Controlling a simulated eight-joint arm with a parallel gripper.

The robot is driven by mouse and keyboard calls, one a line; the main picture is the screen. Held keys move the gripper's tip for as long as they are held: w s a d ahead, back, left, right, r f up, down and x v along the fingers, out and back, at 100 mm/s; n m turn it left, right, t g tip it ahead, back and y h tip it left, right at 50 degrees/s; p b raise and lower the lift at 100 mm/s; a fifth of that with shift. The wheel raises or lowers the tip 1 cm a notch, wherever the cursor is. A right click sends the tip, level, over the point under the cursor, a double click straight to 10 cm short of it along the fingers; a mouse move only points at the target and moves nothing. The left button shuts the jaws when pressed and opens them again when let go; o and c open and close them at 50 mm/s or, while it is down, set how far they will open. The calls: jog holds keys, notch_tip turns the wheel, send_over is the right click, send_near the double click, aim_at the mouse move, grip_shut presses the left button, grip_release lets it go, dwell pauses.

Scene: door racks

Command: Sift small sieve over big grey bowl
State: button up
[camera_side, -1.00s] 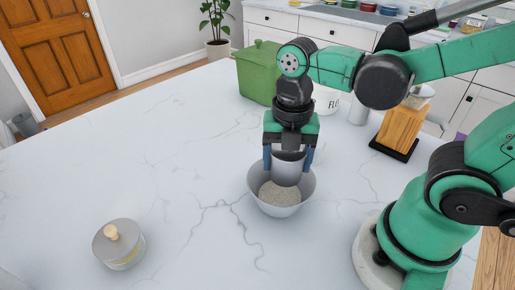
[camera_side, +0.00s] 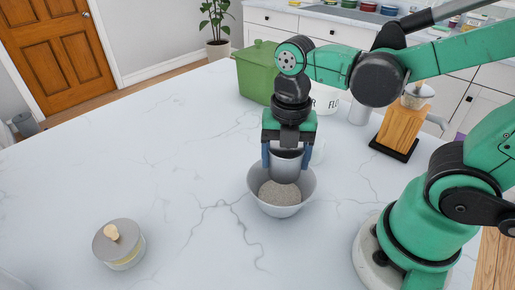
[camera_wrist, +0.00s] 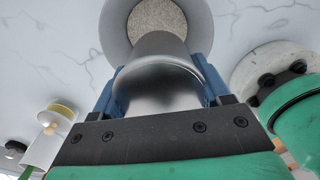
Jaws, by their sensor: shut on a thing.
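The small sieve (camera_side: 286,166) is a silver-grey metal cup. My gripper (camera_side: 286,158) is shut on it, with a blue finger on each side. The sieve is upright over the big grey bowl (camera_side: 256,184), and its lower end is at about rim height in the side view. The bowl stands on the white marble counter and holds a pale, grainy heap. In the wrist view the sieve (camera_wrist: 158,85) is between the blue fingers, with the bowl (camera_wrist: 114,22) beyond it. The inside of the sieve is hidden by my gripper.
A lidded jar (camera_side: 118,245) stands at the left front. A green box (camera_side: 257,72), a white container marked FL (camera_side: 325,99) and a wooden stand on a black base (camera_side: 399,130) are at the back.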

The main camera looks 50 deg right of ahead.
jog(key=shift+s+a, duration=0.15)
jog(key=shift+s, duration=0.1)
